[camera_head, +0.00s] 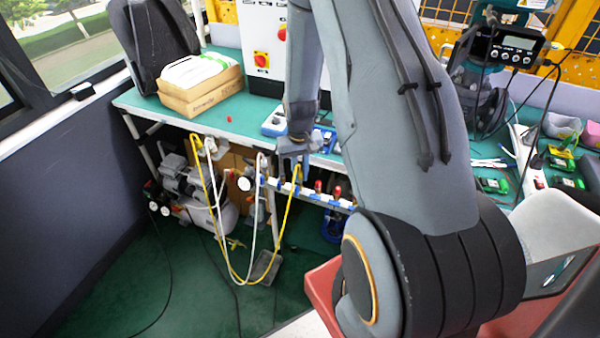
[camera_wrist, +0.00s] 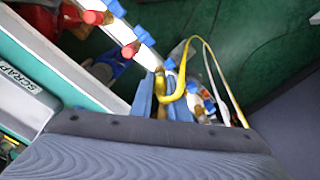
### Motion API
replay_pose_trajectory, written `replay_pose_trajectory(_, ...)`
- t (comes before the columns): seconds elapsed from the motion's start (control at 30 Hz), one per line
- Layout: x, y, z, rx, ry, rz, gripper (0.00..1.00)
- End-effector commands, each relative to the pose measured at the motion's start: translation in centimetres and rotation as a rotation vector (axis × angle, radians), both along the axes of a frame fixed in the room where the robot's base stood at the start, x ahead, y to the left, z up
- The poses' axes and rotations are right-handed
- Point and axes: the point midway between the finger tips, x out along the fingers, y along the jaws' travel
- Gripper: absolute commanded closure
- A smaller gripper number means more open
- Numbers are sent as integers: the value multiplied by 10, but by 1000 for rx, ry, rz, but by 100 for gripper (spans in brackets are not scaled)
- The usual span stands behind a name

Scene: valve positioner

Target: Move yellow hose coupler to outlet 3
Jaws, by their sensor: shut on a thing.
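My gripper (camera_head: 293,160) reaches down over the white manifold (camera_head: 317,196) under the bench edge. Its blue-looking fingers show in the wrist view (camera_wrist: 161,96), shut on the yellow hose coupler. The yellow hose (camera_head: 284,215) rises in a long loop to my fingers. In the wrist view the yellow coupler end (camera_wrist: 171,97) bends in a hook between the fingers, beside a brass fitting (camera_wrist: 159,82). The fingers hide much of it, and I cannot tell whether it touches an outlet. Outlet numbers are not readable.
Red-capped outlets (camera_wrist: 130,50) and blue valve handles (camera_wrist: 145,35) line the manifold close to my fingers. A white hose (camera_head: 253,215) hangs beside the yellow one. A compressor (camera_head: 190,180) stands left under the green bench (camera_head: 150,108). Green floor is open in front.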

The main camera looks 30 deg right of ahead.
Motion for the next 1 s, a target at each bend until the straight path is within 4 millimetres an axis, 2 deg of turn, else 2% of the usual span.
replay_pose_trajectory(0.03,0,0,-1,0,0,0,100)
replay_pose_trajectory(0.07,0,0,-1,0,0,0,82)
replay_pose_trajectory(0.1,0,0,-1,0,0,0,75)
replay_pose_trajectory(0.17,0,0,-1,0,0,0,65)
replay_pose_trajectory(0.2,0,0,0,0,0,0,63)
replay_pose_trajectory(0.57,1,0,5,-1,-2,0,63)
replay_pose_trajectory(1.0,1,0,61,-1,-3,0,63)
